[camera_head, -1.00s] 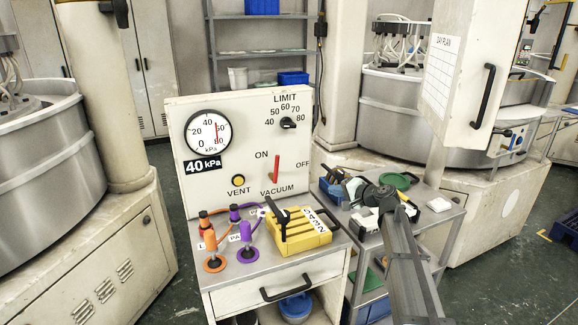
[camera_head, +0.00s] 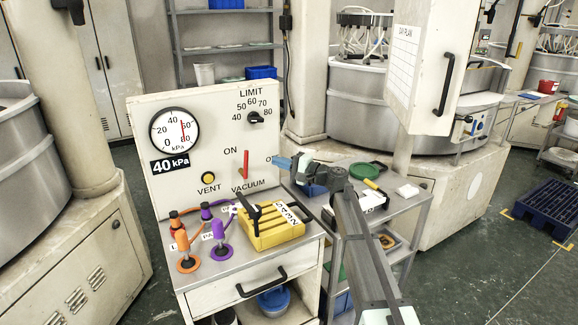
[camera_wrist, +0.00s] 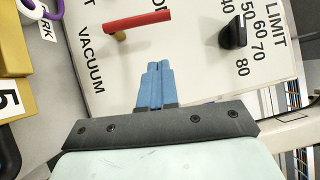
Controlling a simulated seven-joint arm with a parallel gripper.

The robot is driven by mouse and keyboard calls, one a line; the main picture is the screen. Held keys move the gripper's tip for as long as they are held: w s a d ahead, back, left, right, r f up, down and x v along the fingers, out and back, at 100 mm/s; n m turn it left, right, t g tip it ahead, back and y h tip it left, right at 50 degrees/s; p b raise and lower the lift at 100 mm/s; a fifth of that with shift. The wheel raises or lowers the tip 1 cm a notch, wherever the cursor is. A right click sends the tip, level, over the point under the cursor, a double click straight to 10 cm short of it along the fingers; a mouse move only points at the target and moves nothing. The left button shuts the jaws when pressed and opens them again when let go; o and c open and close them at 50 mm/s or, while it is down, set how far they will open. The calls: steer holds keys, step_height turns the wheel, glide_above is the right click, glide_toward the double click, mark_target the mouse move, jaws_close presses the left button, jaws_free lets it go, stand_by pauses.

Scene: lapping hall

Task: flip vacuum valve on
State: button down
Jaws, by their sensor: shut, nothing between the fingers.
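The vacuum valve's red lever (camera_head: 246,163) stands roughly upright on the cream panel (camera_head: 150,108). ON is printed to its upper left; OFF, to its right, is partly hidden by my gripper. In the wrist view the red lever (camera_wrist: 137,21) lies across the top on a brass stem (camera_wrist: 120,36). My gripper (camera_head: 277,161) is just right of the lever. In the wrist view its blue fingers (camera_wrist: 158,66) are shut together, empty, pointing toward the panel beside the lever, with a visible gap.
The panel also carries a gauge (camera_head: 174,132), a yellow VENT button (camera_head: 208,178) and a black LIMIT knob (camera_head: 255,117). A yellow block (camera_head: 268,232) and orange and purple fittings (camera_head: 221,238) stand on the cabinet below. A grey cart (camera_head: 408,208) stands right.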

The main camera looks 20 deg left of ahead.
mark_target(247, 157)
steer(key=s+a, duration=0.1)
steer(key=a, duration=0.6)
steer(key=shift+s+r, duration=0.2)
steer(key=shift+r, duration=0.15)
steer(key=shift+s+a+r, duration=0.3)
steer(key=shift+s+a, duration=0.3)
steer(key=shift+a, duration=0.15)
